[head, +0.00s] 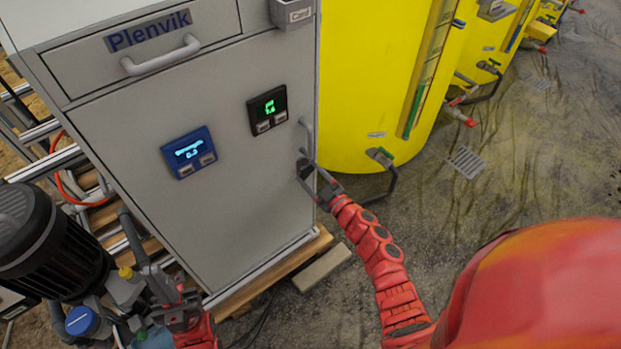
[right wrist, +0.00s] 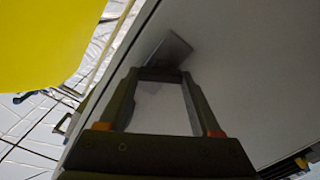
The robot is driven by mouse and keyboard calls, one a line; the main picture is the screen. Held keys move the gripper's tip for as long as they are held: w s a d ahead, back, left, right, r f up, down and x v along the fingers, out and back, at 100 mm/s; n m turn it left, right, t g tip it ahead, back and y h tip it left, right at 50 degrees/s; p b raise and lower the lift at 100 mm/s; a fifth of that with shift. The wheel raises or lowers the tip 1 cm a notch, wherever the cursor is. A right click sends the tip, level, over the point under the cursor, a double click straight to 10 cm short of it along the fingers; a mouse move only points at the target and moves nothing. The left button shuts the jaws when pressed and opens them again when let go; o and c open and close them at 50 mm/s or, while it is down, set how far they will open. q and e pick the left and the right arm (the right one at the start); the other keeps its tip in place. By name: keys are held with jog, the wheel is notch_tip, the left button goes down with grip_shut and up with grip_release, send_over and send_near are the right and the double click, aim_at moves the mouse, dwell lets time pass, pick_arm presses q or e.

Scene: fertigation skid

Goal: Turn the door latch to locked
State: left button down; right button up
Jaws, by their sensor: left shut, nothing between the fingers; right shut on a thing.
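The door latch (head: 305,169) is a small grey lever near the right edge of the grey cabinet door (head: 230,215), below the door's vertical handle (head: 306,135). My right gripper (head: 315,178) is at the latch and shut on it. In the right wrist view the latch (right wrist: 171,48) shows as a flat grey plate at the fingertips of my right gripper (right wrist: 160,76). The fingers partly hide the latch, and I cannot tell its exact angle. My left gripper (head: 178,306) is low at the left, shut and empty, away from the door.
The cabinet carries a blue display (head: 190,153), a black display with green digits (head: 268,109) and a top drawer (head: 150,50). Yellow tanks (head: 375,80) with valves stand to the right. A dark pump (head: 45,240) stands at the left. Floor at right is mostly clear.

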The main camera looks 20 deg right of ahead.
jog(key=n+b, duration=0.1)
jog(key=n, duration=0.1)
jog(key=n+b, duration=0.2)
jog(key=shift+a+f, duration=0.15)
jog(key=shift+f, duration=0.15)
jog(key=n+b, duration=0.4)
jog(key=shift+f, duration=0.15)
jog(key=shift+n+b, duration=1.35)
jog(key=shift+n, duration=0.55)
jog(key=shift+r, duration=0.2)
jog(key=o, duration=1.4)
